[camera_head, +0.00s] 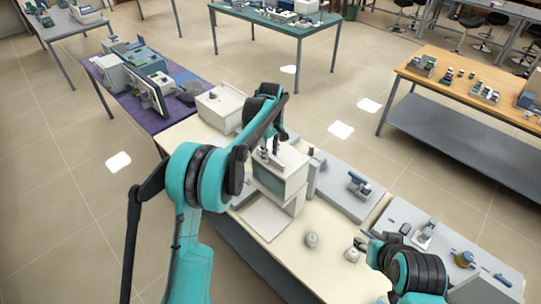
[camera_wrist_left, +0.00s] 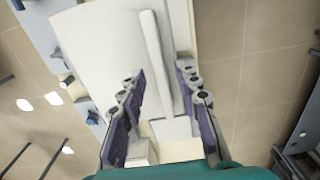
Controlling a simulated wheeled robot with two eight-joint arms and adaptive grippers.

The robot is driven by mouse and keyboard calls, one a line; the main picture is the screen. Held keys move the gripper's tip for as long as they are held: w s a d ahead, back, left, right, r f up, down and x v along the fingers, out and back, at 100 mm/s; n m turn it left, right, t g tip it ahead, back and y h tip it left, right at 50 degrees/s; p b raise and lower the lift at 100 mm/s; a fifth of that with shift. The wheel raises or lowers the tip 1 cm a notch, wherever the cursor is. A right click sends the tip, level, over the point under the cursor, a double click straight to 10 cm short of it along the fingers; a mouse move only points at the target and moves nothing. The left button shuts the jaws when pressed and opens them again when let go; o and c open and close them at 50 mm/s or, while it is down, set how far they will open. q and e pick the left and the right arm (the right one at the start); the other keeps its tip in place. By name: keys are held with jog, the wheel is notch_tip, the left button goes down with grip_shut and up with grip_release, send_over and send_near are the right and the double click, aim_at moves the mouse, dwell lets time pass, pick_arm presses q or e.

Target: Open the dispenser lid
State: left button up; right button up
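My left gripper (camera_head: 268,151) is above the top of a pale box-shaped device (camera_head: 291,168) on the cream table. In the left wrist view the fingers (camera_wrist_left: 160,72) are apart, with a long pale bar (camera_wrist_left: 155,50) running between and beyond them. I cannot tell whether they touch the bar. Which part is the dispenser lid is not clear. A flat pale panel (camera_head: 265,218) extends from the device's front. My right gripper (camera_head: 368,250) is low at the right, near a small pale container (camera_head: 352,254); its fingers are too small to read.
A small round pale jar (camera_head: 312,240) stands on the table near the device. Another pale box (camera_head: 220,107) stands behind. A grey slab (camera_head: 345,190) with a blue-topped item lies to the right. Bare tabletop (camera_head: 310,275) lies in front of the jar.

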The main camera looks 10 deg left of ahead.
pick_arm(q)
jog(key=shift+f, duration=0.9)
grip_shut()
